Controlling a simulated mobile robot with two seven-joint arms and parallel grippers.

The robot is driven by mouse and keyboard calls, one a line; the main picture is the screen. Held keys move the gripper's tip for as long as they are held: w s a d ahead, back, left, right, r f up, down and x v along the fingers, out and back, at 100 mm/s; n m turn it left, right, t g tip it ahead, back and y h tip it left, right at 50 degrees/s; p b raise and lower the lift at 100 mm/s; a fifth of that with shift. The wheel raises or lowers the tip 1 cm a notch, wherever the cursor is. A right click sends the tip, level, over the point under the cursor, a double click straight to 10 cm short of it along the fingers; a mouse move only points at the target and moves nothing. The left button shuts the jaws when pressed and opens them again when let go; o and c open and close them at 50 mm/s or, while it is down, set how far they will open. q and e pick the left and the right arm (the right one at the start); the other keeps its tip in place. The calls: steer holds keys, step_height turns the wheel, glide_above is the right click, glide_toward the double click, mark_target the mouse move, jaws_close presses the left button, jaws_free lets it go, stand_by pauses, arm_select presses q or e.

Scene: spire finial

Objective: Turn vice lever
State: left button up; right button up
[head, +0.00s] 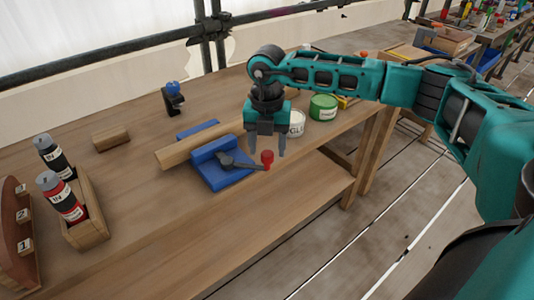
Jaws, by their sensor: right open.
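The blue vice (222,172) sits on the wooden workbench near its front edge, with a long wooden bar (192,146) lying between its blue parts. Its dark lever (243,164) points right and ends in a red knob (267,157). My right gripper (267,148) points down over the knob end of the lever, with its two fingers apart. In this view one finger shows on each side of the knob; I cannot tell if they touch it. My left gripper is not in view.
A white glue tub (297,123) and a green tin (323,107) stand just behind my right gripper. Bottles in a wooden holder (88,226) stand at the left. A small wooden block (111,137) and a blue-topped tool (173,97) are at the back. The bench front is clear.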

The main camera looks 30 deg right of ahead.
mark_target(267, 154)
steer(key=shift+f, duration=1.6)
jaws_close()
